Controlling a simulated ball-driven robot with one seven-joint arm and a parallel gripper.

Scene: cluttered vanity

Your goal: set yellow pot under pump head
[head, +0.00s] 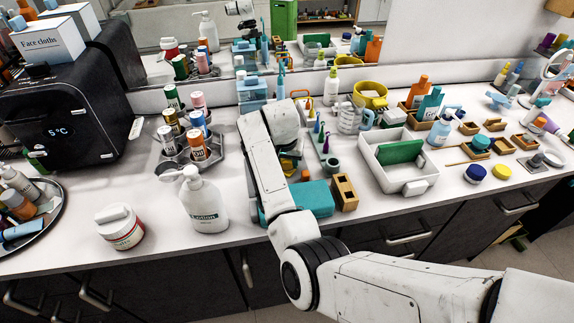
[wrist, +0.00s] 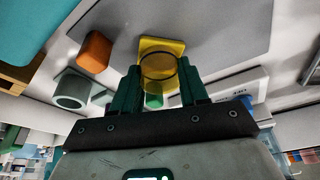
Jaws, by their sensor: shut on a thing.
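In the wrist view, my gripper (wrist: 158,82) has its two dark green fingers either side of a yellow pot (wrist: 161,66) with a dark ring round it. The gripper is shut on it. In the head view, my arm hides most of the gripper, and only a bit of yellow (head: 287,164) shows beside the arm. A white lotion bottle (head: 206,207) with a white pump head (head: 181,173) stands upright left of my arm, near the counter's front. I cannot see how far the pot is from the counter.
A red-and-white jar (head: 120,228) stands left of the lotion bottle. A grey rack (head: 178,160) of bottles is behind it. A teal box (head: 312,198) and wooden holder (head: 344,192) lie right of my arm. Counter between jar and lotion bottle is narrow.

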